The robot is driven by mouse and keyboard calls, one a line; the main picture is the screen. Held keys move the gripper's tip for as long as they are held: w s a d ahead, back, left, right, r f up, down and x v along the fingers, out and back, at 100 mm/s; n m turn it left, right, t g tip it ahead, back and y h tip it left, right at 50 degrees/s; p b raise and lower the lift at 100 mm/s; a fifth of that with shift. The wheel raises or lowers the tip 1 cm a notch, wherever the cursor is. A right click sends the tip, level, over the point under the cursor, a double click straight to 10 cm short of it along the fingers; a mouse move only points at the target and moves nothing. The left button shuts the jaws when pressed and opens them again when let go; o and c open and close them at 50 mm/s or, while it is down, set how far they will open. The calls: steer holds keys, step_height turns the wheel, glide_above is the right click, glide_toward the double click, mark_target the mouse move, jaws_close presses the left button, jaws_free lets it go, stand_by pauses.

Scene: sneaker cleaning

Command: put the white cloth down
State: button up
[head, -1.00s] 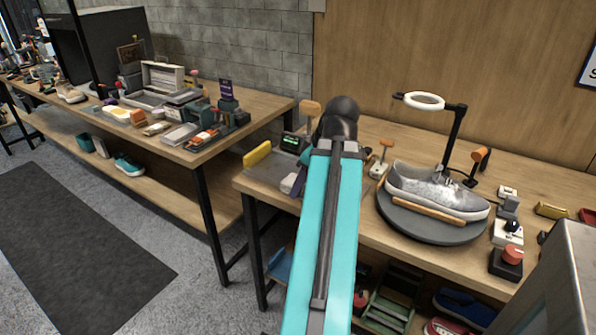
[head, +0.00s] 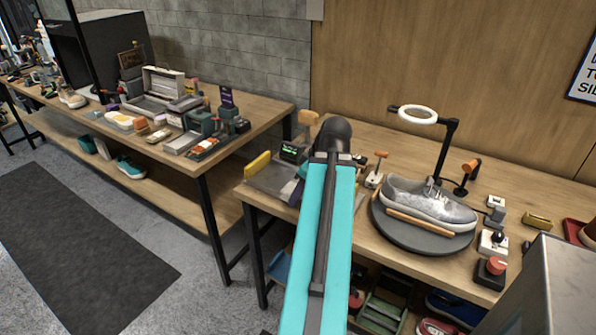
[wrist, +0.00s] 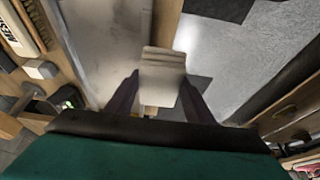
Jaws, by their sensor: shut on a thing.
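The white cloth (wrist: 162,75) shows in the wrist view as a small pale folded pad with ridges at its far end. My gripper (wrist: 160,88) is shut on it, with a dark finger on each side. The cloth appears near a grey metal surface (wrist: 105,40) and the table's wooden edge (wrist: 166,22); I cannot tell whether it touches anything. In the head view, my teal arm hides the cloth, and only a dark part of the gripper (head: 297,191) shows beside it.
A grey sneaker (head: 428,203) sits on a round turntable (head: 398,229) under a ring lamp (head: 417,115). A yellow block (head: 257,165) stands at the table's left end. A small green-lit display (head: 290,151) is behind the gripper.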

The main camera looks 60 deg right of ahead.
steer(key=shift+w+d+r+p, duration=0.1)
steer(key=shift+r+p, duration=0.1)
steer(key=shift+p, duration=0.5)
steer(key=d+p, duration=0.1)
steer(key=p, duration=0.1)
steer(key=w+d+p, duration=0.1)
steer(key=p, duration=0.1)
steer(key=shift+w+d+f, duration=0.15)
steer(key=shift+w, duration=0.1)
steer(key=w+d+p, duration=0.1)
steer(key=w+d, duration=0.1)
steer(key=d, duration=0.1)
steer(key=w+d+f+p, duration=0.1)
steer(key=w+d, duration=0.3)
steer(key=d, duration=0.1)
steer(key=shift+d+f+p, duration=0.15)
steer(key=shift+d+p, duration=0.15)
steer(key=shift+p, duration=0.1)
steer(key=shift+w, duration=0.1)
steer(key=shift+f, duration=0.2)
steer(key=shift+f+p, duration=0.8)
steer(key=shift+f, duration=0.8)
steer(key=shift+f, duration=0.15)
steer(key=o, duration=0.9)
steer(key=shift+r, duration=0.25)
